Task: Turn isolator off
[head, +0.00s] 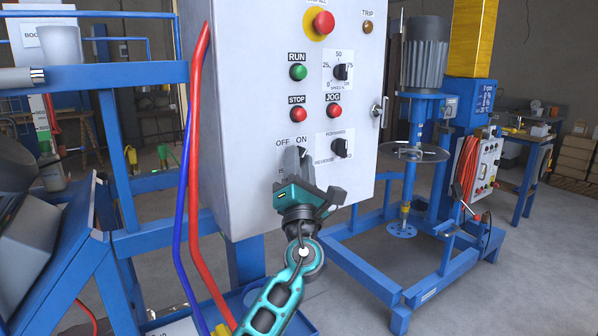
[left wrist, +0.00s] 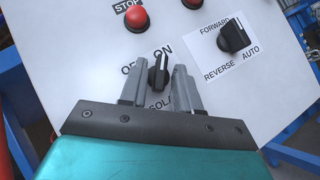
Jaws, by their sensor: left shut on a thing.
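The isolator knob (left wrist: 158,72) is a small black rotary switch on the white control panel (head: 240,120), with OFF and ON labels above it. In the left wrist view its pointer end lies close to the ON label. My left gripper (head: 294,163) is at the lower part of the panel. In the left wrist view the left gripper (left wrist: 158,88) has one grey finger on each side of the knob and is shut on it. In the head view the fingers hide the knob and part of its label. My right gripper is not in view.
The forward/reverse selector (head: 340,147) is just right of the gripper, with the red JOG button (head: 334,110) and red STOP button (head: 298,114) above. A door handle (head: 379,111) sticks out at the panel's right edge. Red and blue hoses (head: 194,170) run along its left side.

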